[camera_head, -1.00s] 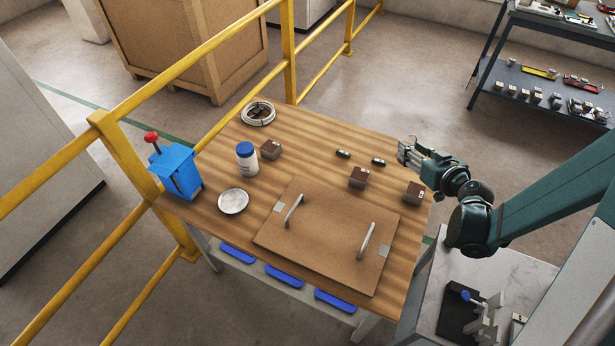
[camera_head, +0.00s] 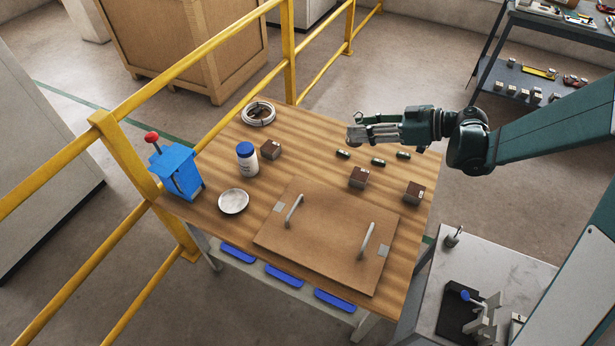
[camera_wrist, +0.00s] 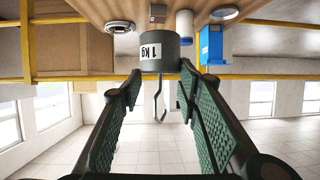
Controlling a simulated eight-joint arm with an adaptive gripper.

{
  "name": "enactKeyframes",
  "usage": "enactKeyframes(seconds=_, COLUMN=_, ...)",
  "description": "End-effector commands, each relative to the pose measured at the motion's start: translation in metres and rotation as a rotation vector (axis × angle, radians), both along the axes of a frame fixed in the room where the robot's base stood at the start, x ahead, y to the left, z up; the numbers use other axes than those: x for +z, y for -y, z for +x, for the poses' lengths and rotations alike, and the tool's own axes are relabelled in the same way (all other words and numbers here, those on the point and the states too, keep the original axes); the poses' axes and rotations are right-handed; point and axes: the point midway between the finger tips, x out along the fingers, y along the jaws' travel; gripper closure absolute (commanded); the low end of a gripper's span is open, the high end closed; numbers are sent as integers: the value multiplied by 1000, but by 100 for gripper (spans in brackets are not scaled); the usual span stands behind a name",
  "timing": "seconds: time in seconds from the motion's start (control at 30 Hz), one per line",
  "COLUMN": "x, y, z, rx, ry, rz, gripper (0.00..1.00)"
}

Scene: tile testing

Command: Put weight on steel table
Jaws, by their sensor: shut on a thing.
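My gripper (camera_head: 358,134) reaches in from the right over the back part of the wooden table (camera_head: 310,165). It is shut on a weight. In the wrist view the weight (camera_wrist: 160,55) is a grey-green cylinder marked "1kg", with a metal hook, between the fingertips (camera_wrist: 160,88). That view is upside down, with the table at the top. In the head view the fingers largely hide it. The steel table (camera_head: 505,260) stands at the lower right. A small grey hooked piece (camera_head: 453,237) stands on it, beside a dark device with a blue knob (camera_head: 466,297).
The wooden table holds brown-topped blocks (camera_head: 358,178), small dark cylinders (camera_head: 378,162), a handled board (camera_head: 325,240), a white dish (camera_head: 233,202), a blue-capped bottle (camera_head: 247,160) and a wire coil (camera_head: 258,114). A blue box (camera_head: 177,173) and yellow railing (camera_head: 128,165) border its left.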

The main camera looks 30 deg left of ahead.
Motion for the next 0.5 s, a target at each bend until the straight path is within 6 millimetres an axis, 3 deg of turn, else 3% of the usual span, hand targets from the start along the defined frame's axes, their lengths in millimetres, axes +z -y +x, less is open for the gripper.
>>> enactKeyframes(seconds=0.5, x=40, y=-22, z=-16, rx=159, ry=-1, rz=1, gripper=100)
